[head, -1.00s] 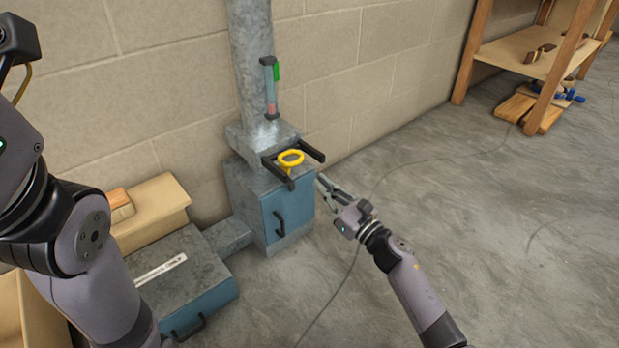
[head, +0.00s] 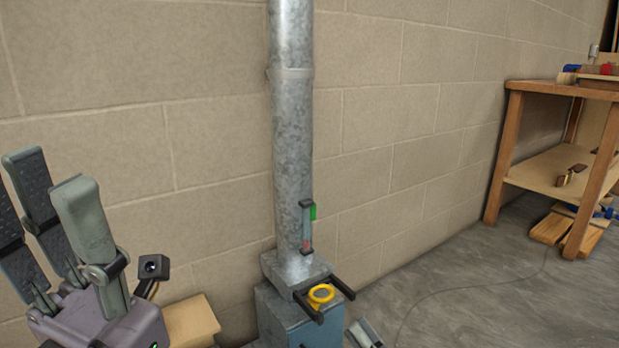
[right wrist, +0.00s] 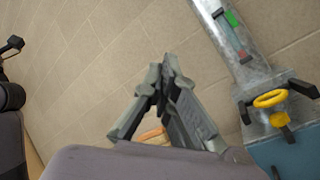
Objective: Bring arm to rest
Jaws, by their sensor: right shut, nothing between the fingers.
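My right gripper shows in the right wrist view (right wrist: 164,70), its grey fingers leaning together at the tips with nothing between them. In the head view only its tips (head: 365,333) show at the bottom edge, in front of the metal stove-like unit (head: 292,322); the rest of that arm is out of frame. My left gripper (head: 62,185) stands large at the lower left of the head view, fingers pointing up and apart, empty. Its forearm is below the frame.
A metal pipe (head: 291,130) rises from the unit along a block wall. A yellow ring (head: 321,294) sits on top between dark prongs. A cardboard box (head: 192,322) is behind my left gripper. A wooden bench (head: 514,150) stands right, with open floor before it.

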